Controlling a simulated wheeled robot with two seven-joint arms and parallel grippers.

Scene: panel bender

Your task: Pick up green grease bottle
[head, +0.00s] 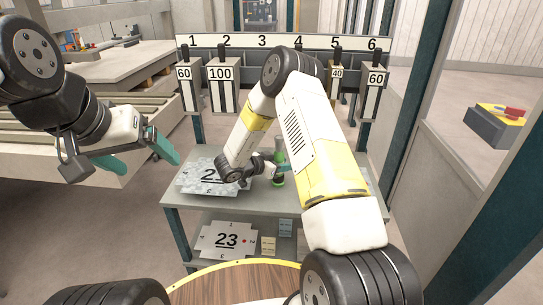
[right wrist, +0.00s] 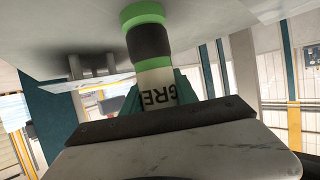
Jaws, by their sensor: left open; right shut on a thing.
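The green grease bottle (head: 278,181) stands upright at the grey table, partly hidden by my right arm. In the right wrist view the bottle (right wrist: 149,42) appears upside down, with a green end, a black band and a pale label with part of the word "GREASE". My right gripper (head: 279,168) is shut on the bottle, its teal fingers on either side of the label. Whether the bottle touches the tabletop is hard to tell. My left gripper (head: 147,158) is open and empty, raised at the left, far from the bottle.
The grey table (head: 185,208) carries plates marked 23 (head: 200,178) left of the bottle. Its lower shelf holds another plate marked 23 (head: 227,240) and small cards. A numbered rack (head: 262,42) stands behind. A round wooden top (head: 235,287) is in front.

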